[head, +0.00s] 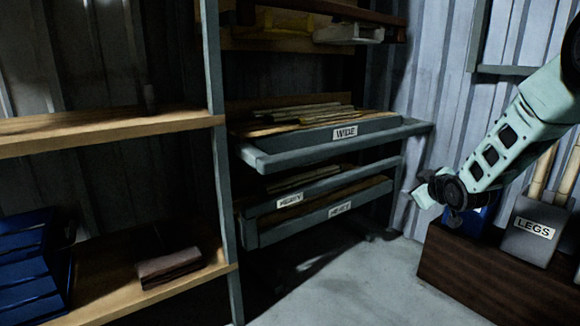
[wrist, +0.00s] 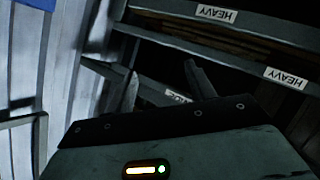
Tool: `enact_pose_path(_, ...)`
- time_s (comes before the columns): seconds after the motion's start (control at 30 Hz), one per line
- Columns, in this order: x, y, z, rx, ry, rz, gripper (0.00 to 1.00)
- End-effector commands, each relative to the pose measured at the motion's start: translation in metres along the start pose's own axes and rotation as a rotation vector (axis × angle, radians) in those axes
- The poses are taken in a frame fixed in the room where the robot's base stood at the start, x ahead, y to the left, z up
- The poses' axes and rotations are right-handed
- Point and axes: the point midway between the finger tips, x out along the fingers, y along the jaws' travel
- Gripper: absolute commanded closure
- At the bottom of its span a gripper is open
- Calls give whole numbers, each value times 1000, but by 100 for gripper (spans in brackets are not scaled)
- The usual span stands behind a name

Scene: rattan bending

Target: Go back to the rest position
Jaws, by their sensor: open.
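My gripper (head: 428,190) is at the end of my pale green arm, which reaches in from the upper right. It is in the air to the right of the drawer rack, above the left end of a dark brown crate. In the wrist view my gripper (wrist: 162,82) has its two dark fingers spread apart, with nothing seen between them. The rack's drawer fronts with HEAVY labels show behind the fingers in that view. The fingertips are small and dark in the head view.
The WIDE drawer (head: 280,151) holds flat strips and juts out over the HEAVY drawers (head: 325,210). Wooden shelves (head: 110,128) stand left, with a blue bin (head: 30,265). The floor (head: 350,285) in front is clear.

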Motion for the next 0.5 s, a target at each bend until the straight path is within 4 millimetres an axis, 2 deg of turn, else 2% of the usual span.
enact_pose_path(0.03,-28,-8,7,64,-85,-37,45)
enact_pose_path(0.2,-128,-51,51,291,-415,-153,45)
enact_pose_path(0.3,-180,-73,72,389,-570,-194,45)
enact_pose_path(0.5,-264,-108,103,521,-804,-241,45)
